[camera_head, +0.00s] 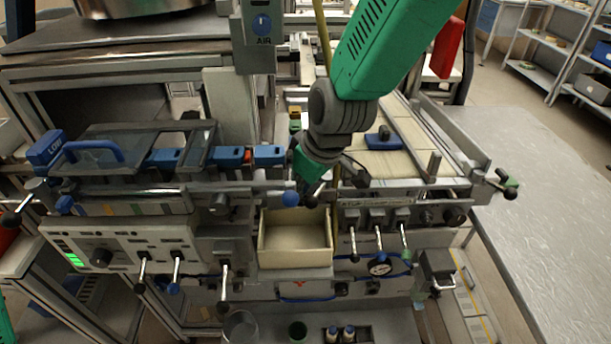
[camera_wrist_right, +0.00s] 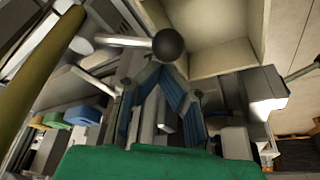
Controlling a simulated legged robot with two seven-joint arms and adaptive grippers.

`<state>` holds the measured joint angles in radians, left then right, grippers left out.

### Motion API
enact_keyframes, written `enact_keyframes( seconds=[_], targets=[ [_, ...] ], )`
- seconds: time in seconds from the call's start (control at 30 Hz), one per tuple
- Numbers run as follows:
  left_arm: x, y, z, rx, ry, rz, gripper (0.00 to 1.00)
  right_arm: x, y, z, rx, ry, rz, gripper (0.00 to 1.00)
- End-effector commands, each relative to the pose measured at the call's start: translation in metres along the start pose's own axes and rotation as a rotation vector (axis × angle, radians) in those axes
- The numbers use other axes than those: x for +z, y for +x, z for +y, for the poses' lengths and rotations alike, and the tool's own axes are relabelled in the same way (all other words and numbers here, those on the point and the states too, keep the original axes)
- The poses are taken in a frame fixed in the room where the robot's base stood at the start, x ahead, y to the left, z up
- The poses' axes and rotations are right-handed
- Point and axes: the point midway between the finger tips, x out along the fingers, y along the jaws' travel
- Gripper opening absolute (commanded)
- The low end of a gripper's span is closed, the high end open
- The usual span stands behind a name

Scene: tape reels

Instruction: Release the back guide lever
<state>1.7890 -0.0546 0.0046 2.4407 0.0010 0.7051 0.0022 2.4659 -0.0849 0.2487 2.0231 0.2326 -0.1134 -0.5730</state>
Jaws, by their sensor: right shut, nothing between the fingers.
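My right gripper (camera_head: 308,190) hangs from the green arm at the back edge of the wooden bin. In the right wrist view its blue-grey fingers (camera_wrist_right: 163,68) converge and are shut, with nothing between them. A lever with a dark round knob (camera_wrist_right: 168,45) on a pale rod lies just beyond the fingertips; whether they touch cannot be told. In the head view a blue ball knob (camera_head: 290,198) sits just left of the gripper. The gripper hides part of the mechanism there, and I cannot tell which lever is the back guide lever.
The open wooden bin (camera_head: 295,240) is just below the gripper. Several levers hang from the front panels on both sides, and a row of blue blocks (camera_head: 230,156) is at left. A yellow-brown post (camera_wrist_right: 35,85) stands close by in the wrist view.

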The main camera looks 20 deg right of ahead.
Motion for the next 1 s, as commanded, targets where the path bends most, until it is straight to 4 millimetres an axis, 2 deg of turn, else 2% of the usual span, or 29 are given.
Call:
enact_keyframes(
  seconds=[0.17, 1.0],
  targets=[
    [0.0, -0.0001, 0.0, 0.0, 0.0, 0.0, 0.4, -0.0003, 0.0045, 0.0001, 0.0, 0.0, 0.001, 0.0],
    [-0.0004, -0.0053, 0.0, 0.0, 0.0, 0.0, 0.4, 0.0063, 0.0014, 0.0, -0.038, -0.081, 0.006, 0.0]
  ],
)
